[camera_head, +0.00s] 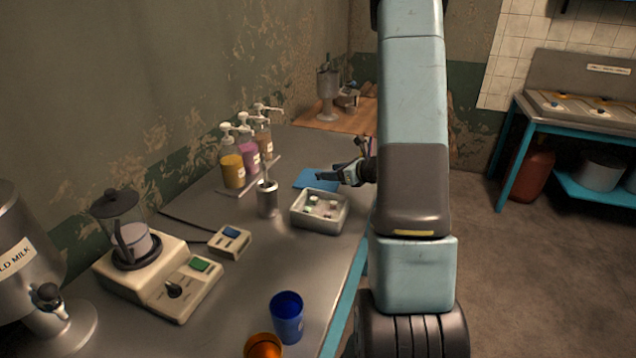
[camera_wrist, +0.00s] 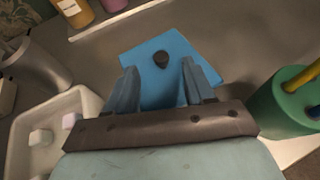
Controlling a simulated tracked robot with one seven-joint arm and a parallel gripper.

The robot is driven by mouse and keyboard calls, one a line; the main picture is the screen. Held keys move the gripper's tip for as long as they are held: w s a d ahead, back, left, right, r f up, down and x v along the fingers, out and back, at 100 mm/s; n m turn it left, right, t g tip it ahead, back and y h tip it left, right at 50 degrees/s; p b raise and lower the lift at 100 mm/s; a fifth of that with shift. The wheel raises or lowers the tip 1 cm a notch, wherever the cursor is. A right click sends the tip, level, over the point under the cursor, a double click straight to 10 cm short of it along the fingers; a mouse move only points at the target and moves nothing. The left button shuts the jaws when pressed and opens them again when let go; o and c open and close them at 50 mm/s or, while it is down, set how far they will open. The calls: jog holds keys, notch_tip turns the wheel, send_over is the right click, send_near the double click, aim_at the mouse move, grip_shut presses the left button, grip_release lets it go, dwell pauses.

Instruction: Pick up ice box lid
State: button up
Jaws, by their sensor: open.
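The ice box lid (camera_head: 309,179) is a flat blue square lying on the grey counter, just behind the ice box. My gripper (camera_head: 327,176) is over the lid's right part in the head view. Nothing is held. The ice box (camera_head: 339,222) is a pale open tub with several ice cubes inside; its edge shows at left in the wrist view (camera_wrist: 97,104).
A metal cup (camera_head: 267,199) stands left of the ice box. Several syrup pump bottles (camera_head: 249,157) stand by the wall. A green container (camera_wrist: 278,113) with sticks stands right of my gripper. A blender (camera_head: 127,242) and a blue cup (camera_head: 287,318) are nearer on the counter.

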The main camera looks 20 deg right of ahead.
aim_at(319, 178)
jog(key=x, duration=0.5)
jog(key=shift+s+d+f, duration=0.1)
jog(key=shift+f, duration=0.25)
grip_shut()
